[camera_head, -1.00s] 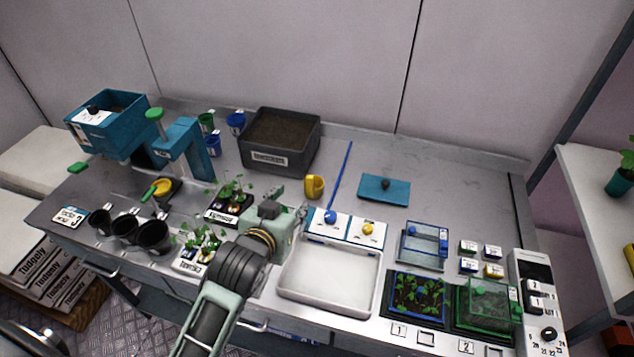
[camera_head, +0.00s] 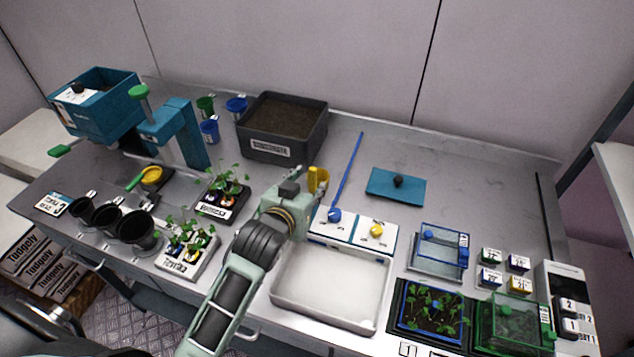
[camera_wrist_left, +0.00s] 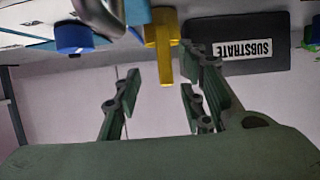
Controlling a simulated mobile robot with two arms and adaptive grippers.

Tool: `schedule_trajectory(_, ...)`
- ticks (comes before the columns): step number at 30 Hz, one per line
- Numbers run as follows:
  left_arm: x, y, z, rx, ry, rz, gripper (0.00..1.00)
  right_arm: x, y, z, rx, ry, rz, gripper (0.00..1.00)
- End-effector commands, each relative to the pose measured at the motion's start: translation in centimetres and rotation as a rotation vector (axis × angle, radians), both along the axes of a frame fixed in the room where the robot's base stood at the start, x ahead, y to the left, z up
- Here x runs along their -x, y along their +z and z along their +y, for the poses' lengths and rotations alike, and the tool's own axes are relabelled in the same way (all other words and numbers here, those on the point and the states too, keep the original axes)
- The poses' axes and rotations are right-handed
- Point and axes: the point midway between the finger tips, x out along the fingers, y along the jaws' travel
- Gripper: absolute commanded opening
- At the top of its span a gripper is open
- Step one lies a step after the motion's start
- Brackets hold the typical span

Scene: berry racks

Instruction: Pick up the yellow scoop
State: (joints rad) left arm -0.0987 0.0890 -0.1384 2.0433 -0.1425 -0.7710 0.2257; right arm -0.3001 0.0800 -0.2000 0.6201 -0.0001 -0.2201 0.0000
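The yellow scoop (camera_head: 319,177) stands on the bench in front of the grey substrate box. My left gripper (camera_head: 311,188) is right at it in the head view and hides its lower part. In the left wrist view, the scoop's yellow handle (camera_wrist_left: 161,50) shows between and just beyond the fingers of my left gripper (camera_wrist_left: 160,92). Those fingers are spread apart, with clear space on both sides of the handle. I cannot see any finger touching it. My right gripper is not in view.
The substrate box (camera_head: 283,127) stands behind the scoop. A blue stick (camera_head: 347,178) and two white cards with blue and yellow knobs lie to its right. A white tray (camera_head: 277,297) is in front. Potted seedlings (camera_head: 222,192) stand to the left. Bench around the teal float (camera_head: 396,187) is clear.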

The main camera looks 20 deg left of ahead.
Motion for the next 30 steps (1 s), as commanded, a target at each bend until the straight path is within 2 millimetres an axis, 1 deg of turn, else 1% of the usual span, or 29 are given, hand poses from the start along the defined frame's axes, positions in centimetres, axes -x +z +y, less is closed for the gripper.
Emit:
schedule_trajectory(1,-0.7,0.2,0.2,-0.002,0.001,0.000,0.38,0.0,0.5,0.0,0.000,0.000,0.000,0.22)
schedule_trajectory(5,-2.6,-0.2,0.7,-0.003,0.002,0.001,0.38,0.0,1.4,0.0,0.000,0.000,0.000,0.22)
schedule_trajectory(9,-4.0,-1.1,0.6,-0.001,0.001,0.001,0.38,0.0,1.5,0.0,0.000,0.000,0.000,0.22)
schedule_trajectory(12,-4.4,-1.3,0.6,-0.001,0.001,-0.001,0.38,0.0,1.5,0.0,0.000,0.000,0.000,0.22)
schedule_trajectory(19,-4.4,-1.4,0.6,-0.001,0.001,0.000,0.37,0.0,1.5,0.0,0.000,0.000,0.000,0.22)
schedule_trajectory(30,-4.4,-1.4,0.6,-0.001,0.001,0.000,0.04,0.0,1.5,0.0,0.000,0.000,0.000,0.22)
